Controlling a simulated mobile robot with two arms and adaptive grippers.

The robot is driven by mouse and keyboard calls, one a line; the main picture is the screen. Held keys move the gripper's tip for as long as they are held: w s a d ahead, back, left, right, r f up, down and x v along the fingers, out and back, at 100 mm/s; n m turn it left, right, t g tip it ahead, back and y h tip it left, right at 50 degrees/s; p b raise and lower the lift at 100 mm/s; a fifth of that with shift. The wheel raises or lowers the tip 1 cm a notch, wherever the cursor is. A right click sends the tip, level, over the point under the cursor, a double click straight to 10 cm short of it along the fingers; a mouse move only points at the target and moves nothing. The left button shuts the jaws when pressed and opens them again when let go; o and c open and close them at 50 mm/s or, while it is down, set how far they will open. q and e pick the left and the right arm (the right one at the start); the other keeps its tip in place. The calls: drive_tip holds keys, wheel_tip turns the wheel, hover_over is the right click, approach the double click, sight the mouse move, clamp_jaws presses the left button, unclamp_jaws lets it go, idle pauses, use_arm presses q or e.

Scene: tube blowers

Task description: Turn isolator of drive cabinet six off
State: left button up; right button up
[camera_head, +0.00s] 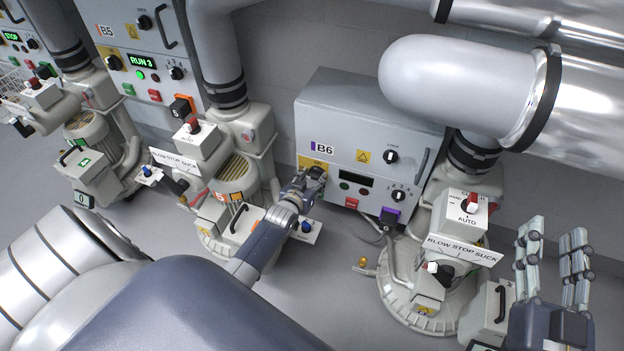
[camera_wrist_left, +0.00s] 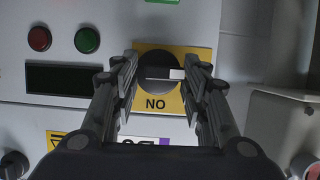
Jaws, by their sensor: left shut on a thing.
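Drive cabinet B6 (camera_head: 365,140) is a grey box on the wall. Its isolator is a dark rotary knob (camera_wrist_left: 157,62) on a yellow plate (camera_wrist_left: 205,55), at the cabinet's left side in the head view. In the left wrist view, the cabinet appears upside down. The knob's white mark points right, away from the ON lettering below it. My left gripper (camera_head: 312,178) is shut on the knob, with one finger on each side in the left wrist view (camera_wrist_left: 160,75). My right gripper (camera_head: 552,240) is open and empty at the right.
B6's display (camera_head: 356,181) is dark. The cabinet also has a red button (camera_head: 351,203), a lock knob (camera_head: 391,157) and a handle (camera_head: 421,168). Cabinet B5 (camera_head: 140,50) shows RUN 3 at the upper left. A blower (camera_head: 468,215) stands right of B6.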

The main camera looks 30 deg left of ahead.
use_arm(q)
drive_tip(key=shift+w+a+r, duration=0.15)
drive_tip(key=shift+a+r, duration=0.15)
drive_tip(key=shift+a, duration=0.15)
drive_tip(key=o, duration=0.9)
drive_tip(key=shift+f, duration=0.15)
drive_tip(key=shift+s+d+f, duration=0.15)
drive_tip(key=shift+s+d, duration=0.05)
drive_tip(key=shift+d, duration=0.05)
drive_tip(key=v, duration=1.1)
drive_tip(key=shift+s, duration=0.4)
